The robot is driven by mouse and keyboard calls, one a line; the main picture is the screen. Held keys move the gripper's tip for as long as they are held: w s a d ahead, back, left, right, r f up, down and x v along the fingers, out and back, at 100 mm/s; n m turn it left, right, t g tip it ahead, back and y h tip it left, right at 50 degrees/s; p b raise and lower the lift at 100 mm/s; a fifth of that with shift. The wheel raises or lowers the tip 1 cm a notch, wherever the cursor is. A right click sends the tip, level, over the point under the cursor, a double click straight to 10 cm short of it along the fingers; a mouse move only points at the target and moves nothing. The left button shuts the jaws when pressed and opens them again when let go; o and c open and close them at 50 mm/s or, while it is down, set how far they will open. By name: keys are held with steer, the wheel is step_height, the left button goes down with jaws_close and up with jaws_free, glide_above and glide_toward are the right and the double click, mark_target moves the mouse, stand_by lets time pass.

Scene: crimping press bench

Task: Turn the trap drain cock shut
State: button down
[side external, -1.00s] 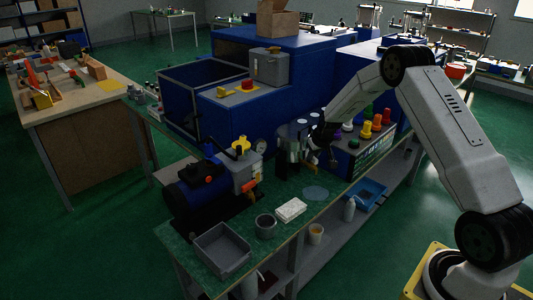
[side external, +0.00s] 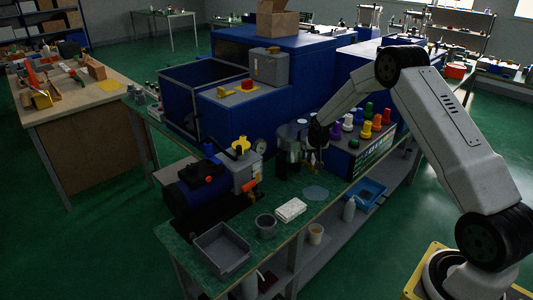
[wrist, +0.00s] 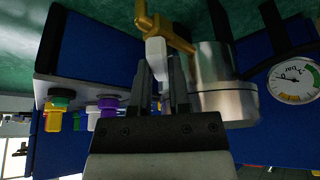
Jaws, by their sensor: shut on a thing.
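The trap drain cock (wrist: 172,32) shows in the wrist view as a brass body with a pale lever (wrist: 156,52). My gripper (wrist: 160,66) is shut on this lever, one dark finger on each side of it. The silver cylindrical trap (wrist: 214,68) is just right of the fingers in the wrist view. In the side view the trap (side external: 288,156) stands on the green bench, with my gripper (side external: 316,160) close to its right side. The cock is not clearly seen there, being small and dark beside my gripper.
A pressure gauge (wrist: 294,80) is right of the trap in the wrist view. A box with coloured knobs (side external: 361,150) stands close right of my gripper in the side view. A white block (side external: 291,210) and grey cup (side external: 265,226) are on the front bench.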

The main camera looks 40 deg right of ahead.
steer(key=shift+a+m+g+h, duration=0.1)
steer(key=shift+m+g+h, duration=0.25)
steer(key=shift+m, duration=0.9)
steer(key=shift+m+g+h, duration=0.15)
steer(key=shift+m+g, duration=0.4)
steer(key=shift+m, duration=0.7)
steer(key=shift+w+m+g, duration=0.15)
steer(key=shift+m+g, duration=0.75)
steer(key=shift+m, duration=1.6)
steer(key=c, duration=0.6)
jaws_free()
steer(key=shift+a+v, duration=0.2)
steer(key=shift+v, duration=3.7)
